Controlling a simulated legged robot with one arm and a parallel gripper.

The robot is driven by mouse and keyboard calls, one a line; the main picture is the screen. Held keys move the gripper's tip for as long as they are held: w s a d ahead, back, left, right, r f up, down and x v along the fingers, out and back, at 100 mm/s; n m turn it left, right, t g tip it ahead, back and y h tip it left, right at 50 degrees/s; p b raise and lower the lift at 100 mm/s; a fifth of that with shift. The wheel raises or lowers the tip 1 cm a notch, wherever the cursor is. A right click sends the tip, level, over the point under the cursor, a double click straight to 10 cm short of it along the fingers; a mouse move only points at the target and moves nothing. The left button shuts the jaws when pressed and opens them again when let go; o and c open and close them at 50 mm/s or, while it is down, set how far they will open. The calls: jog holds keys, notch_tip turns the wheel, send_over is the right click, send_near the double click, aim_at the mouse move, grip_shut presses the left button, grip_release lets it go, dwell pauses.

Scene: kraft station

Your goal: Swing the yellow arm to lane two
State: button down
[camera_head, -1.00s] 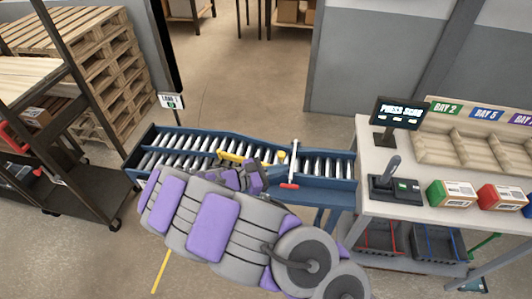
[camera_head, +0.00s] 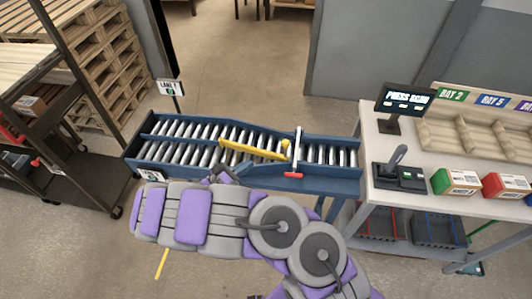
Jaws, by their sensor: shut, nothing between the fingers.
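The yellow arm (camera_head: 252,150) lies slantwise across the rollers of the blue conveyor (camera_head: 345,181), from its pivot near the white post to the upper left. Its left end is near the middle divider between the two lanes. My gripper (camera_head: 222,173) is at the conveyor's near edge, just below the yellow arm's left end, small and partly hidden by my own purple and grey arm. It looks shut and empty. I cannot tell whether it touches the yellow arm. A lane sign (camera_head: 169,87) stands at the conveyor's far left corner.
A white gate post with a red handle (camera_head: 293,175) crosses the conveyor right of the yellow arm. A workbench (camera_head: 373,150) with a screen (camera_head: 403,101) and boxes stands right. A black cart (camera_head: 75,180) stands left. The floor behind is clear.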

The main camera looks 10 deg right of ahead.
jog(key=b+x, duration=0.2)
jog(key=x, duration=1.1)
jog(key=shift+w+d+b, duration=0.2)
jog(key=shift+d+b, duration=0.1)
